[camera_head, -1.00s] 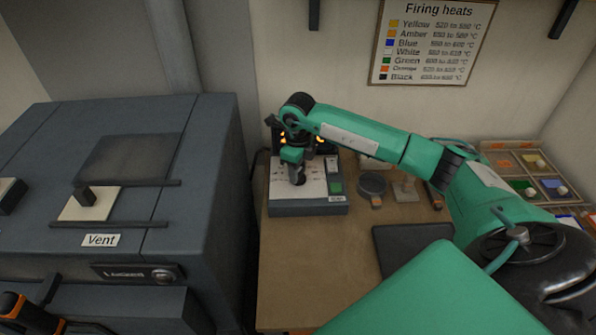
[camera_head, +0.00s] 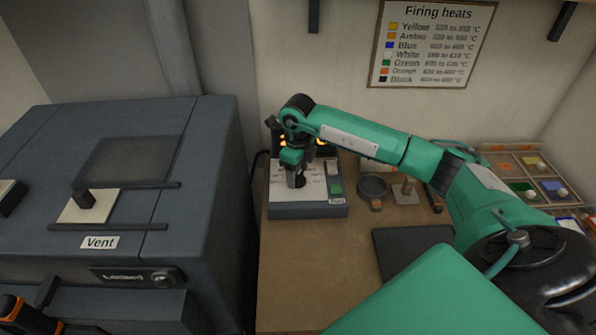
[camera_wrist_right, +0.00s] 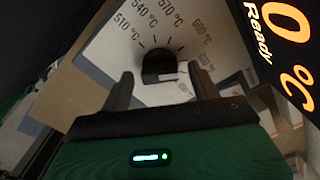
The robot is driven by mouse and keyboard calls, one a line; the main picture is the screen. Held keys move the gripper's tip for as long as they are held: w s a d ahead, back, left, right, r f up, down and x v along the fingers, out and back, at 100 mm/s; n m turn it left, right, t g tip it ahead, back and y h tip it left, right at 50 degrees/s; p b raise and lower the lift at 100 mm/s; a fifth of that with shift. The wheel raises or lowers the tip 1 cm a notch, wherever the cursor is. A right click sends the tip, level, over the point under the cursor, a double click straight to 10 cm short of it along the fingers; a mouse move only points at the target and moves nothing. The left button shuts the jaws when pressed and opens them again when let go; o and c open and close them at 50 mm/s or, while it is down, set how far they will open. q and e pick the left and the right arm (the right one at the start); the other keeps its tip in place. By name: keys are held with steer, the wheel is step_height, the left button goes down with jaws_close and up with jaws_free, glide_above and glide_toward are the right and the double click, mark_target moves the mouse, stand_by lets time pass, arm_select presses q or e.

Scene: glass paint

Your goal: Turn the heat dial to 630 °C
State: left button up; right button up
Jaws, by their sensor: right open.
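The heat dial (camera_wrist_right: 160,66) is a dark round knob on a pale panel with a printed scale; 510, 540, 570 and 600 °C are legible, and a further label is blurred. It belongs to the grey control box (camera_head: 308,210) on the bench. My right gripper (camera_head: 297,184) is over the panel and hides the dial in the head view. In the right wrist view, its two fingers (camera_wrist_right: 161,88) are apart, one on each side of the dial, with gaps visible. The display (camera_wrist_right: 280,40) shows a cropped orange "0 °C" and "Ready". My left gripper is not seen.
A green button (camera_head: 336,190) is on the box's right side. A dark round dish (camera_head: 373,185) and a dark flat plate (camera_head: 405,242) lie to the right. The kiln (camera_head: 120,180) stands left. A firing heats chart (camera_head: 432,45) hangs behind.

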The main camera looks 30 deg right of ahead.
mark_target(298, 174)
step_height(298, 174, up, 14)
steer(key=b, duration=0.3)
steer(key=shift+f+b, duration=0.15)
steer(key=shift+b, duration=0.15)
